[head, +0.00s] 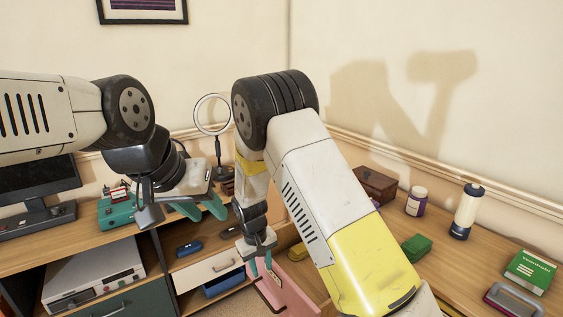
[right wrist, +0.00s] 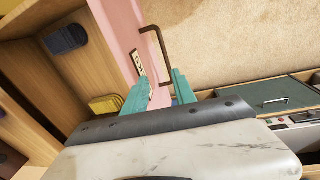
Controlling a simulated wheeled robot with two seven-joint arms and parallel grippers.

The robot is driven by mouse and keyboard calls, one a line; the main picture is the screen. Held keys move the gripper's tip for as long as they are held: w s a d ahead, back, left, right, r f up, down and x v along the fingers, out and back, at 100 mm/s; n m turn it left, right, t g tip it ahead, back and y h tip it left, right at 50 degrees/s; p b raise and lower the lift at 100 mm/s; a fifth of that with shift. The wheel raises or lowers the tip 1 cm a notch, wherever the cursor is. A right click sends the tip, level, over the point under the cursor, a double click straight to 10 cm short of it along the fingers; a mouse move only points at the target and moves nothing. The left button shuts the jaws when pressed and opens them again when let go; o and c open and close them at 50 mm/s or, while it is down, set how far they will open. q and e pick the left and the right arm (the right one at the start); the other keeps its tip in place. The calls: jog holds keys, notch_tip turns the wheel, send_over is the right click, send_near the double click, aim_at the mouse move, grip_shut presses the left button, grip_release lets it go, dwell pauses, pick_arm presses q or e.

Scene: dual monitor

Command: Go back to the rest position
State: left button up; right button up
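My left gripper (head: 203,208) hangs in the air at the left, in front of the desk, with its teal fingers apart and nothing visible between them. My right gripper (head: 261,267) points down over the pulled-out pink drawer (head: 287,292). In the right wrist view the teal fingers of my right gripper (right wrist: 160,92) are spread apart, near the top edge of the pink drawer front (right wrist: 118,22). The drawer front shows between them; I cannot tell whether they touch it. A brown handle (right wrist: 158,50) is on the drawer's outer face.
A ring light (head: 213,115), a monitor (head: 38,180) and a teal device (head: 118,211) stand on the desk. A white drawer (head: 208,269) is beside the pink one.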

jog(key=s+d+r+m+y, duration=0.15)
jog(key=d+r, duration=0.25)
jog(key=r, duration=0.4)
jog(key=s+d+r+m+t+y, duration=0.1)
jog(key=s+d+r, duration=0.15)
jog(key=r, duration=0.55)
jog(key=s+d+r+m+y, duration=0.1)
jog(key=d+r, duration=0.4)
jog(key=r, duration=0.3)
jog(key=s+d+r+m+t, duration=0.1)
jog(key=s+d+r+t, duration=0.1)
jog(key=s+d+r, duration=0.3)
jog(key=s+d+r+m+t, duration=0.1)
jog(key=s+d+r, duration=0.3)
jog(key=s, duration=0.6)
jog(key=shift+s+d+r+t, duration=0.3)
jog(key=shift+d+r+t, duration=0.15)
jog(key=shift+r, duration=0.5)
